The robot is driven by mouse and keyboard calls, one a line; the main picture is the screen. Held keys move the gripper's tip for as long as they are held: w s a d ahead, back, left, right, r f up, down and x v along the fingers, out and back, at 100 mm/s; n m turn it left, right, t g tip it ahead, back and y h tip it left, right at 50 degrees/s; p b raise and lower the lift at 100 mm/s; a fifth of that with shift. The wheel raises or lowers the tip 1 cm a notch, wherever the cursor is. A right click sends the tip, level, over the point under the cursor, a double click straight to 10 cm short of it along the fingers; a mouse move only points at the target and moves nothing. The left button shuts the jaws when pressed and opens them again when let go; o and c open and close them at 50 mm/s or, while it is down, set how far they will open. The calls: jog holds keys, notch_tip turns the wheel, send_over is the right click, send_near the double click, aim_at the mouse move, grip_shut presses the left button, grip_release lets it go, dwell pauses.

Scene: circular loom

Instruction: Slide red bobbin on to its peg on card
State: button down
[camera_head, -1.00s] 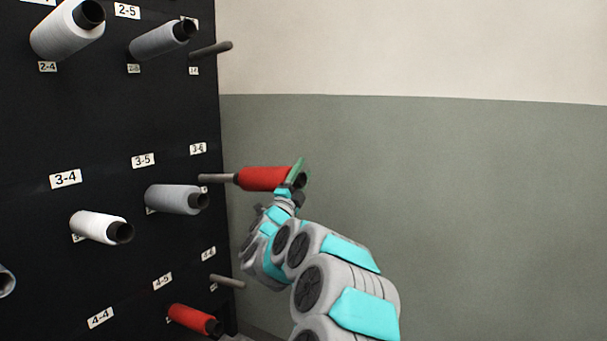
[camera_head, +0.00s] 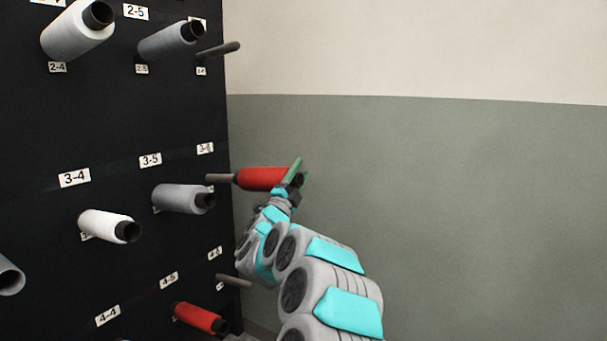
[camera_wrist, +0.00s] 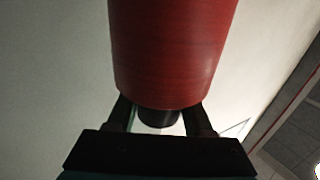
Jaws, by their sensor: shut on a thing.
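The red bobbin (camera_head: 262,179) is level at the 3-6 place on the black card, its far end toward the card. Its peg (camera_head: 220,178) shows as a short bare length between card and bobbin, in line with it. The bobbin's far end appears to be over the peg's tip, but the overlap is hidden. My gripper (camera_head: 297,178) is shut on the bobbin's near end. In the wrist view the red bobbin (camera_wrist: 172,50) fills the upper middle, and my gripper (camera_wrist: 160,118) has a finger on each side of its dark core end.
A grey bobbin (camera_head: 180,198) sits close by at 3-5, left of the peg. A bare peg (camera_head: 218,50) is above, another bare peg (camera_head: 234,282) below. Another red bobbin (camera_head: 200,318) is at the lower left. The green-grey wall (camera_head: 430,210) on the right is clear.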

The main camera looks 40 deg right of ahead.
aim_at(266, 172)
jog(key=shift+w+a, duration=0.35)
jog(key=shift+w, duration=0.5)
jog(key=shift+w+a, duration=0.1)
jog(key=shift+w, duration=0.05)
jog(key=shift+w+a+f, duration=0.15)
jog(key=shift+w+a, duration=0.15)
jog(key=shift+w, duration=0.4)
jog(key=shift+w+a+f, duration=0.1)
jog(key=shift+w+a, duration=0.2)
jog(key=shift+w, duration=0.45)
jog(key=shift+w+a+f, duration=0.15)
jog(key=shift+w+a, duration=0.15)
jog(key=shift+w, duration=0.4)
jog(key=shift+w+a+f+p, duration=0.1)
jog(key=shift+w+a+p, duration=0.1)
jog(key=shift+w, duration=0.35)
jog(key=shift+w+a+f+p, duration=0.1)
jog(key=shift+w+a, duration=0.15)
jog(key=shift+w, duration=0.35)
jog(key=shift+w+a+f+p, duration=0.1)
jog(key=shift+w+a, duration=0.1)
jog(key=shift+w, duration=0.35)
jog(key=shift+w+a, duration=0.2)
jog(key=shift+w, duration=0.4)
jog(key=shift+w+a, duration=0.1)
